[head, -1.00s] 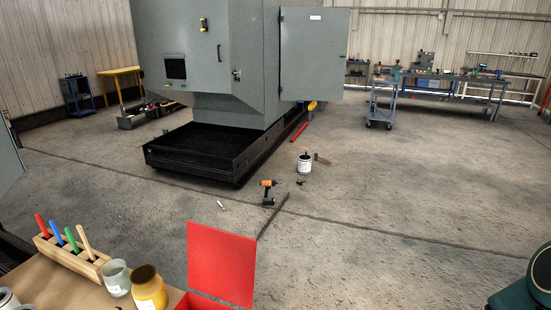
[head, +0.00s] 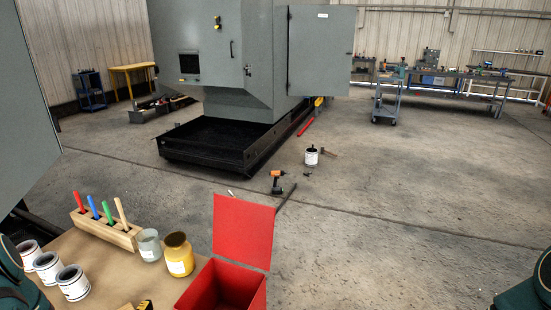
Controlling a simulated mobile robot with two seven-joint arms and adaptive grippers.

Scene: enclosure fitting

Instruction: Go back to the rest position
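Neither gripper shows in the head view. Dark green parts of my own arms show at the lower left edge and the lower right corner; the grippers are out of frame. The grey enclosure (head: 235,55) stands across the floor on a black base tray (head: 215,150). Its door (head: 319,50) on the right side is swung open.
A workbench (head: 110,262) at the lower left holds a red open-lidded box (head: 243,232), a yellow jar (head: 179,258), a grey jar (head: 149,246), a wooden marker block (head: 105,228) and several paint cans (head: 73,282).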

